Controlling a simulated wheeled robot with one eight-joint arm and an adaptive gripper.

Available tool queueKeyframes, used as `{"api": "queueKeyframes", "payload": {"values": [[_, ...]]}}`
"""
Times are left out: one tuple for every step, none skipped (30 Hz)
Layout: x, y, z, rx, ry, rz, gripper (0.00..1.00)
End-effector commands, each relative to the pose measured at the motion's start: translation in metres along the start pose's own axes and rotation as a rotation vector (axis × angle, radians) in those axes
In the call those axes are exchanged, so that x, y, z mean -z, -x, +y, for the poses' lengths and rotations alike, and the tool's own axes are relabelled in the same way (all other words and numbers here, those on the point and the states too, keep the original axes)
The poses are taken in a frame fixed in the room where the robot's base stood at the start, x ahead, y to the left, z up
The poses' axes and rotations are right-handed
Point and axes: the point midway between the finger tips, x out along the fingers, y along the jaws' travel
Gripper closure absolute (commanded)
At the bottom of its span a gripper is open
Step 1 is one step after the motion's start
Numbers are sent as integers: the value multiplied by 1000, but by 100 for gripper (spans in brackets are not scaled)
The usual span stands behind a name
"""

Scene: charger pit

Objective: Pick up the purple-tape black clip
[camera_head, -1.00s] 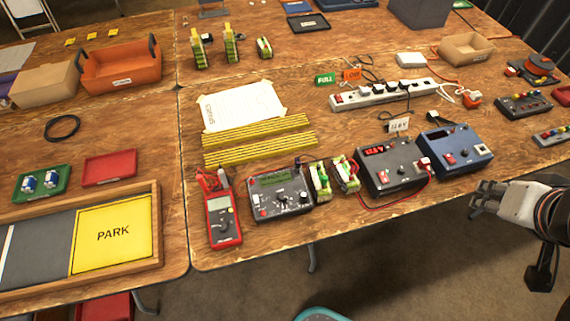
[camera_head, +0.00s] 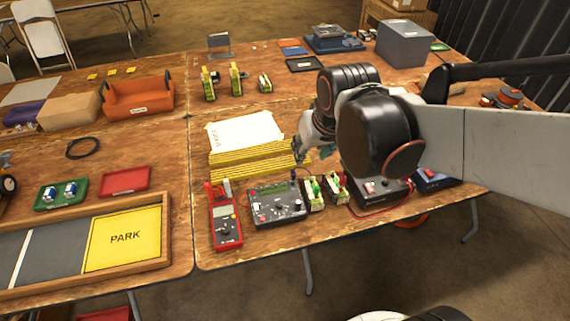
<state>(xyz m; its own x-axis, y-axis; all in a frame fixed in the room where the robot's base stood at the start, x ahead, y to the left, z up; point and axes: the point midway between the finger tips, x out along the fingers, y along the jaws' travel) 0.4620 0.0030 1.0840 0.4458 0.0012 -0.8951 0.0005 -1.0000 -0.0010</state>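A small dark clip-like piece (camera_head: 294,174) stands at the back right corner of the grey charger (camera_head: 277,205). It may be the purple-tape black clip, but its tape is too small to make out. My gripper (camera_head: 299,153) points down just behind and above this piece, over the right end of the yellow striped strips. Its fingers look apart from the piece, though the gap is hard to judge. The fingers are small and partly hidden by my wrist, so I cannot see whether they are open or shut.
A red multimeter (camera_head: 226,222) lies left of the charger. Two battery packs (camera_head: 313,195) with leads stand right of it. My arm hides the power strip and much of the power supplies (camera_head: 382,190). A wooden-framed PARK tray (camera_head: 168,232) lies at left.

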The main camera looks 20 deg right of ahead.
Motion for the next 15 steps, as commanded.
{"api": "queueKeyframes", "payload": {"values": [[10,-8,0,0,0,-16,62],[14,-14,-1,0,0,-25,62],[19,-22,-1,0,0,-39,62],[22,-28,-1,0,0,-49,62],[26,-35,-1,0,0,-59,62],[30,-44,-2,0,0,-73,62],[33,-51,-2,0,0,-82,62],[36,-58,-2,0,0,-92,62],[38,-67,-2,0,0,-106,62],[41,-74,-3,0,0,-114,62],[42,-81,-3,-1,0,-124,62],[44,-90,-3,-1,0,-135,62],[45,-96,-3,-1,0,-143,62],[46,-102,-4,-1,0,-150,62],[47,-110,-4,-1,0,-160,62]]}}
